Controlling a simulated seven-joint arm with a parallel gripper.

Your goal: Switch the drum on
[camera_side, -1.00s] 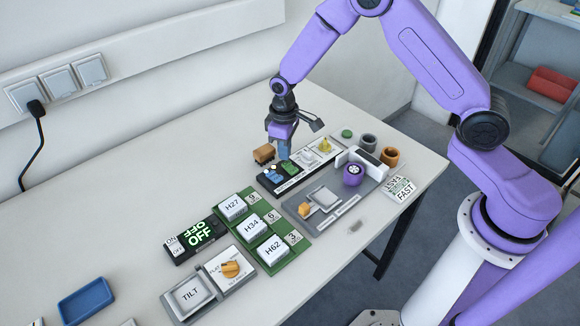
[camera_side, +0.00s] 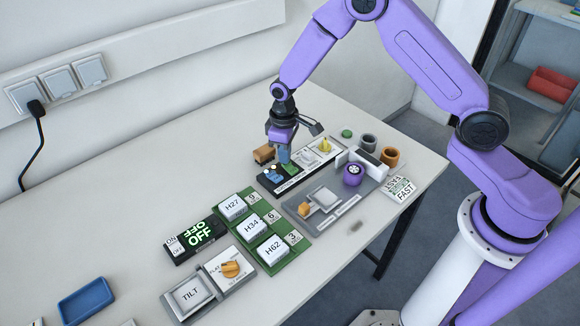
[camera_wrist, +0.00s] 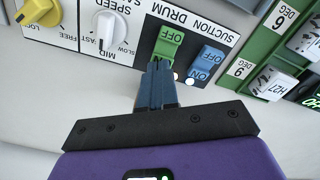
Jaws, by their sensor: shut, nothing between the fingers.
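The black switch panel (camera_wrist: 225,35) carries a green rocker (camera_wrist: 167,45) and a blue rocker (camera_wrist: 206,66), with the label SUCTION DRUM beside them. Both rockers show OFF at the far end and ON at the near end. The green rocker (camera_side: 291,169) and the blue rocker (camera_side: 271,175) also show in the side view. My gripper (camera_wrist: 159,72) is shut and empty, its fingertips over the near ON end of the green rocker, partly hiding it. I cannot tell whether they touch. In the side view my gripper (camera_side: 284,160) points down at the panel.
A white speed knob (camera_wrist: 106,30) and a yellow knob (camera_wrist: 38,10) sit left of the rockers in the wrist view. A brown block (camera_side: 264,154) stands close behind the panel. A green board (camera_side: 268,242) holds several labelled blocks. Table space at the back left is clear.

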